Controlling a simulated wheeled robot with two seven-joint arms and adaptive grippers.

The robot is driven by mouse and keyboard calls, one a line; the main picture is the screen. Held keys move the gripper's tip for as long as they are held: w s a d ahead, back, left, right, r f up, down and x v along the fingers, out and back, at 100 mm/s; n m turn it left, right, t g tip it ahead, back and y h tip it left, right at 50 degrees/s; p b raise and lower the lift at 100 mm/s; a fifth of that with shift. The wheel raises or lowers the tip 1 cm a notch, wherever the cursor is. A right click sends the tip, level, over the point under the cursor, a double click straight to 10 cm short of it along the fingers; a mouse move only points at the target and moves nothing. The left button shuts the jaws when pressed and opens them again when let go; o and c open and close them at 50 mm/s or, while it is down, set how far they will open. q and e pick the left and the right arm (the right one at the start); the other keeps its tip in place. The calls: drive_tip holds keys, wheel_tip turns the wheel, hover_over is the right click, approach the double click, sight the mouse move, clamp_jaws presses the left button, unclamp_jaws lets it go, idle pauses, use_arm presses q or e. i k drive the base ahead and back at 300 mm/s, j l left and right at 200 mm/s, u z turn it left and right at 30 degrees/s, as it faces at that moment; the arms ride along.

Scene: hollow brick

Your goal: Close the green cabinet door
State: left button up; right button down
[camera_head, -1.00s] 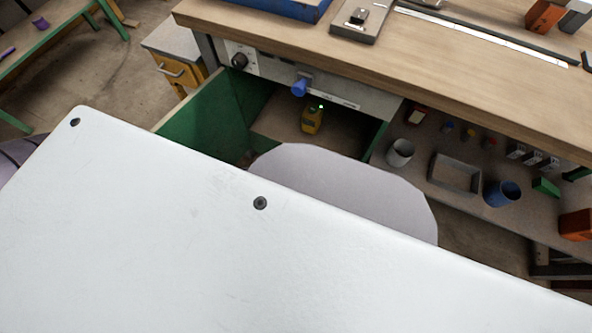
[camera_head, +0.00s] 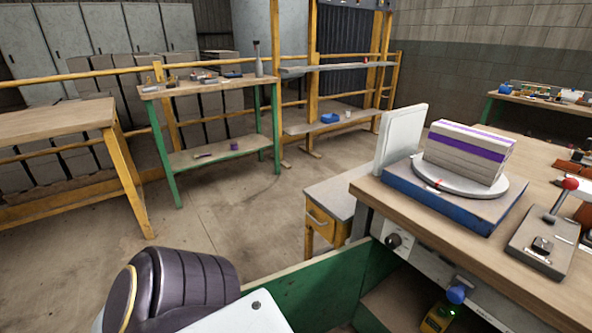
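The green cabinet door (camera_head: 318,290) stands open, swung out from the cabinet under the wooden workbench on the right. Its top edge slants from the bottom middle up toward the bench. A dark rounded part of my own arm and a white panel of mine cover the bottom left and part of the door. Neither gripper shows in this view.
The workbench (camera_head: 405,206) carries a blue base (camera_head: 440,195) with a purple-banded brick block (camera_head: 468,152). A small yellow-drawer cabinet (camera_head: 322,222) stands beyond the door. The concrete floor (camera_head: 215,215) at centre left is clear, with tables behind it.

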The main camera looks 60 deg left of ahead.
sight(320, 294)
drive_tip(key=k+j+z, duration=0.3)
drive_tip(key=k+j, duration=0.35)
drive_tip(key=j, duration=0.15)
drive_tip(key=k+j+z, duration=0.25)
drive_tip(key=k+j, duration=0.4)
drive_tip(key=k+j+z, duration=0.1)
drive_tip(key=j, duration=0.3)
drive_tip(key=k+j, duration=0.15)
drive_tip(key=j, duration=0.25)
drive_tip(key=k+j+z, duration=0.15)
drive_tip(key=j, duration=0.2)
drive_tip(key=k+j, duration=0.15)
drive_tip(key=j, duration=0.25)
drive_tip(key=k+j+z, duration=0.15)
drive_tip(key=j, duration=0.2)
